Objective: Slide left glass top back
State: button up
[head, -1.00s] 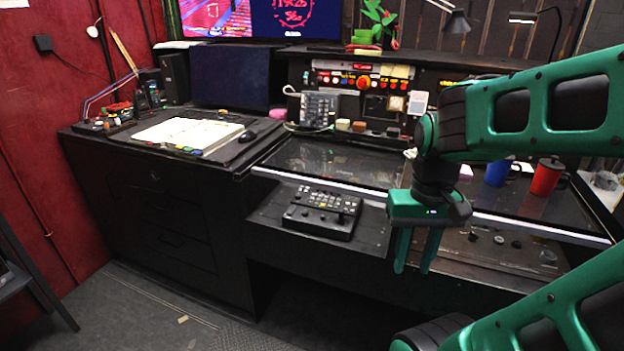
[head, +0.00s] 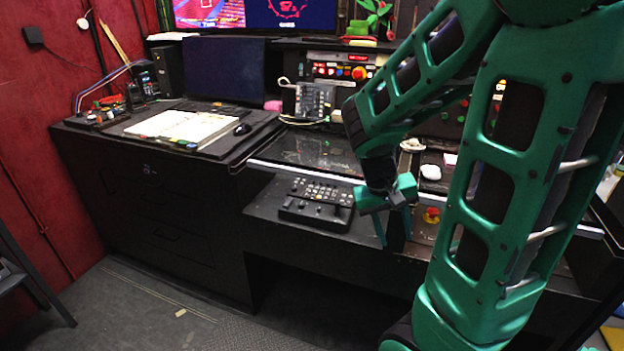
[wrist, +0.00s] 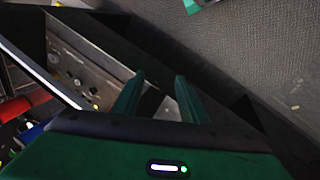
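The left glass top (head: 312,149) is a dark, shiny pane with a pale metal front edge, lying on the desk behind the black button controller (head: 316,204). Its right part is hidden behind my arm in the head view. My gripper (head: 395,232) points down in front of the desk, right of the controller and near the pale edge line. In the wrist view my gripper (wrist: 157,97) has its two green fingers apart with nothing between them. A pale metal edge strip (wrist: 38,70) runs at the left of that view, apart from the fingers.
A metal panel with knobs (wrist: 92,75) lies beside the fingers. An open book (head: 178,126) and a mouse (head: 242,129) are on the left desk. A button panel (head: 340,72) stands behind the glass.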

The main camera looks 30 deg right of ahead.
jog(key=w+d+f+n+h, duration=0.25)
jog(key=w+d+h, duration=0.2)
jog(key=w, duration=0.35)
jog(key=n+t+h, duration=0.6)
jog(key=n+t, duration=0.5)
jog(key=t, duration=0.1)
send_near(313, 178)
jog(key=x, duration=1.1)
jog(key=shift+c, duration=0.6)
grip_shut()
